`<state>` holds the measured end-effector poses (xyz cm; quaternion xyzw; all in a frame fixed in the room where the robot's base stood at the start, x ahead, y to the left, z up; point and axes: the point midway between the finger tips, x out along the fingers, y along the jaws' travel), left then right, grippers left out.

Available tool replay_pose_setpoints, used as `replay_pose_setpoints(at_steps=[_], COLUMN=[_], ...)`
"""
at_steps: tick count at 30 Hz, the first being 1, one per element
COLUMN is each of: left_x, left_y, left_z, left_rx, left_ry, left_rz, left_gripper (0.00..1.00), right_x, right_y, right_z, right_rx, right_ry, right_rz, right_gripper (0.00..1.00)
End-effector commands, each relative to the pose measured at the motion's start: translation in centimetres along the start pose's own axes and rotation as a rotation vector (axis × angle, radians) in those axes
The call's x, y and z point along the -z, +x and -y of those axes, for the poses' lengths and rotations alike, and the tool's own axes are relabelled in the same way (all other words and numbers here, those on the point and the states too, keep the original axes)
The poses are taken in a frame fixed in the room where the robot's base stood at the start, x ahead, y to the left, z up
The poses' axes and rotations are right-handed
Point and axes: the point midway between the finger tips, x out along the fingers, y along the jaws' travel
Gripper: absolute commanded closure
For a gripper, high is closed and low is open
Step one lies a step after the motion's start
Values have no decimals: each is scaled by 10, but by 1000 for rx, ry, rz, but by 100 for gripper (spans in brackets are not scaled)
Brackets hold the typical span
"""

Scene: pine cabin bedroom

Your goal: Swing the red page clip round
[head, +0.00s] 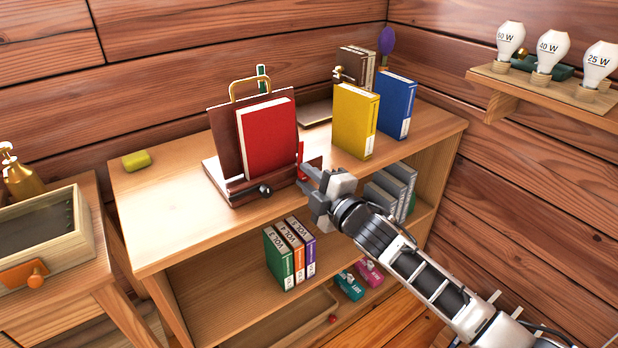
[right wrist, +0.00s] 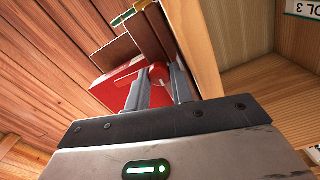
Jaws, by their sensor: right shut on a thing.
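A dark wooden book stand (head: 223,140) with a brass handle stands on the shelf top and holds a red book (head: 268,135) upright. The red page clip (head: 301,154) stands upright at the right end of the stand's front ledge. My right gripper (head: 304,177) reaches in from the right at that end and is shut on the red clip. In the right wrist view the fingers (right wrist: 159,88) close around the red clip (right wrist: 157,72), and the red book (right wrist: 118,84) shows behind. The fingers partly hide the clip. My left gripper is not in view.
A black knob (head: 264,191) sits on the ledge's front. A yellow book (head: 355,120) and a blue book (head: 396,103) stand right of the stand.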

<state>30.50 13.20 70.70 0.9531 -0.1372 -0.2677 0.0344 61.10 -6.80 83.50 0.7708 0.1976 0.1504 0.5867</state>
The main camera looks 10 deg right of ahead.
Motion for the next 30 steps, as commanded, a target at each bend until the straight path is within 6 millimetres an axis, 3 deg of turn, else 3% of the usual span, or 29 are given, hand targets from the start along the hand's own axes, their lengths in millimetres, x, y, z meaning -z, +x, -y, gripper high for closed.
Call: replay_pose_setpoints(at_steps=[11,12,14,15,30], left_x=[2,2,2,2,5], left_y=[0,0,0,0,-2], left_z=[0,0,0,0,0], left_rx=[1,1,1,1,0], left_ry=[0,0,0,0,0], left_rz=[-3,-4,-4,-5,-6], left_gripper=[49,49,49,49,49], right_x=[0,0,0,0,-1], right_y=[1,1,1,1,-3], right_z=[-2,-2,-2,-2,3], right_rx=[-4,-4,-4,-3,9], right_ry=[-5,-5,-4,-4,-2], right_rz=[-1,-1,-1,0,1], right_gripper=[100,74,58,55,55])
